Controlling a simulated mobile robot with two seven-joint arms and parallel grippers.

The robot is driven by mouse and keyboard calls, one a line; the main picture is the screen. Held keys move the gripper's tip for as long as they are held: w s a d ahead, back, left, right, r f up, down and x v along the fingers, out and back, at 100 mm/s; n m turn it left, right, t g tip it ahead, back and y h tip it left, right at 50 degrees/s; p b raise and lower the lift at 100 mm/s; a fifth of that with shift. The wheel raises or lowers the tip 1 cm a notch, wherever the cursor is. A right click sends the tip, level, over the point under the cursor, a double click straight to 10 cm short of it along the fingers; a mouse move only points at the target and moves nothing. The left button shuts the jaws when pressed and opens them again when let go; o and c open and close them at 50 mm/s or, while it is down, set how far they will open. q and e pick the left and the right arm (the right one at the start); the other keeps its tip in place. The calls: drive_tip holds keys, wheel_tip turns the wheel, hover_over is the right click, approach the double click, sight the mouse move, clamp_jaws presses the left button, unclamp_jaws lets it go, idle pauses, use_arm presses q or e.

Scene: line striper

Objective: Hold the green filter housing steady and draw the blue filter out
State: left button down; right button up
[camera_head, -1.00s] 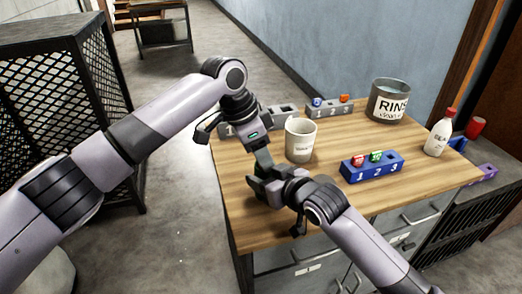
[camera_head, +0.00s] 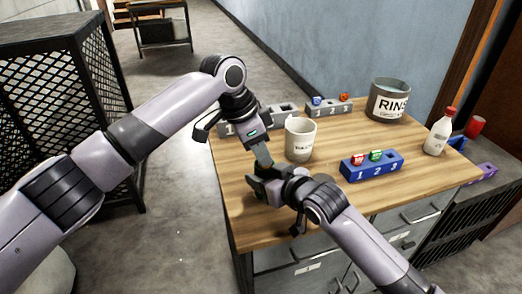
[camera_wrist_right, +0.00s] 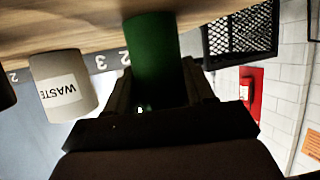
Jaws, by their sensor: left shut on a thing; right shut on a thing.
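The green filter housing (camera_wrist_right: 154,60) is a green cylinder in the right wrist view, between the fingers of my right gripper (camera_wrist_right: 158,95). In the head view my right gripper (camera_head: 262,184) is at the table's left front part, shut on the housing. My left gripper (camera_head: 262,158) comes down from above, just over the right one, with its jaws shut. The blue filter cannot be made out; the left jaws and the housing hide that spot.
A white waste cup (camera_head: 300,140) stands close right of the grippers. A blue numbered block (camera_head: 372,167), grey numbered blocks (camera_head: 330,108), a rinse pot (camera_head: 389,102) and a white bottle (camera_head: 439,136) share the wooden table (camera_head: 300,212).

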use_arm(q)
drive_tip(key=shift+r, duration=0.7)
wheel_tip(320, 180, up, 10)
drive_tip(key=shift+r, duration=0.25)
idle(1.5)
use_arm(e)
drive_tip(key=o, duration=1.4)
